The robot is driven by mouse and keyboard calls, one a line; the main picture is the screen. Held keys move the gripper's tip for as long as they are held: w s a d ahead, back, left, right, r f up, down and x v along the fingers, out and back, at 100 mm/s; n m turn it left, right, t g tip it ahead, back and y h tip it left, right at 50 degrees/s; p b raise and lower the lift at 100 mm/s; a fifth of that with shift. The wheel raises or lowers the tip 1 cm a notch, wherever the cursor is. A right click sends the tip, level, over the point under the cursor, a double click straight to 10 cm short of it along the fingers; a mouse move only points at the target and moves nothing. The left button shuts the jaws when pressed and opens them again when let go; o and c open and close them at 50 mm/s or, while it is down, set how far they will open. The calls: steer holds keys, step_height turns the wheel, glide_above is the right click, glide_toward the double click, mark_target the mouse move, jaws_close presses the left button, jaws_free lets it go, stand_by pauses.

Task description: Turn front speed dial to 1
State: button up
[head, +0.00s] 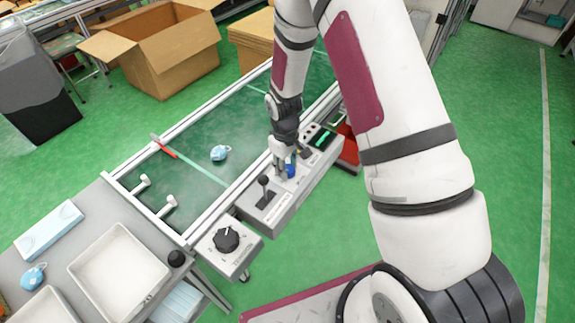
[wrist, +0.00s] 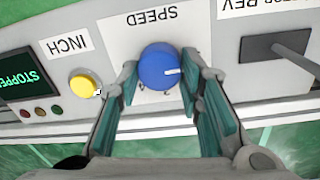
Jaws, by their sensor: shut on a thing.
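The blue speed dial (wrist: 158,67) sits on the light panel under the upside-down label SPEED in the wrist view. Its white pointer mark points to the right of that picture. My gripper (wrist: 158,76) is shut on the dial, with one teal-padded finger on each side. In the head view the dial (head: 291,169) shows as a small blue spot beside my gripper (head: 284,172) on the control box (head: 306,179). The scale numbers around the dial are too small or hidden to read.
A yellow INCH button (wrist: 85,84) and a STOPPED screen (wrist: 25,75) lie left of the dial in the wrist view. A black lever (wrist: 282,45) is at right. A black knob (head: 226,239) sits on a nearer box. A blue mask (head: 220,153) lies on the conveyor.

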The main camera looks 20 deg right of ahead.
stand_by(0.4)
steer(key=o, duration=1.2)
steer(key=shift+c, duration=0.2)
step_height(320, 180, up, 12)
steer(key=shift+s+a, duration=0.15)
steer(key=shift+a, duration=0.15)
